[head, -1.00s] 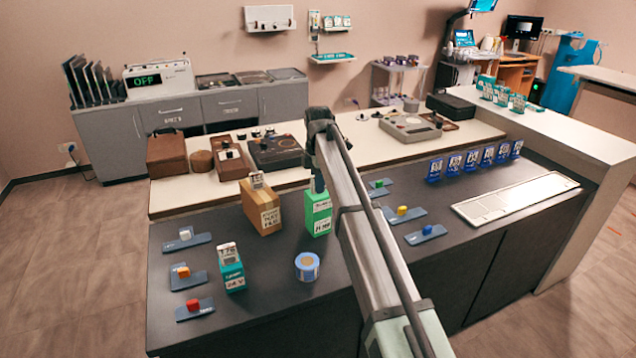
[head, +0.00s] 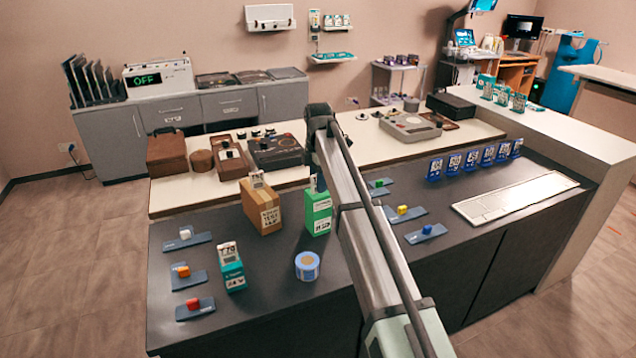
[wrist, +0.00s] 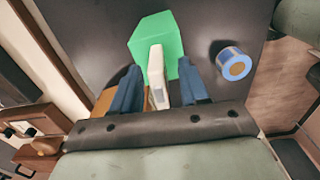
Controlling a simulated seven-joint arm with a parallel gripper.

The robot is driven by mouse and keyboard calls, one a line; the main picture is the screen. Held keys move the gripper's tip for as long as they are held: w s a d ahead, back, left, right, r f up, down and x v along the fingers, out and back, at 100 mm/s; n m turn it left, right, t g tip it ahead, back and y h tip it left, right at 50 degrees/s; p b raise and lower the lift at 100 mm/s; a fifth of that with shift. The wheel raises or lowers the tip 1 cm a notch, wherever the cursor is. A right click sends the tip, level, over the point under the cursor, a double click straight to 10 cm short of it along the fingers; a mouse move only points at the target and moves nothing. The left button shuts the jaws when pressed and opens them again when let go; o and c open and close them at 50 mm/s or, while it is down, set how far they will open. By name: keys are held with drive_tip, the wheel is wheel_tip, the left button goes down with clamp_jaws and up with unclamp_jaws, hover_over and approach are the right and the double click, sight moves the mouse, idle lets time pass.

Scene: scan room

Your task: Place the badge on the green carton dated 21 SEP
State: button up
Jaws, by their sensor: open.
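The green carton (head: 318,213) stands on the dark counter, left of my arm in the head view. Its label print is too small to read. A thin white badge (wrist: 157,76) is upright between my fingers in the wrist view, against the green carton (wrist: 150,38). In the head view a pale piece of the badge (head: 313,184) shows at the carton's top. My gripper (wrist: 160,72) is open, with a blue finger on each side of the badge and gaps between. Whether the badge touches the carton's top is hard to tell.
A blue-rimmed roll (head: 307,266) lies in front. Blue trays with coloured blocks lie at both sides. The counter's front middle is clear.

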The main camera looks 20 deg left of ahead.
wheel_tip(320, 180, up, 11)
drive_tip(key=shift+r, duration=0.2)
idle(0.4)
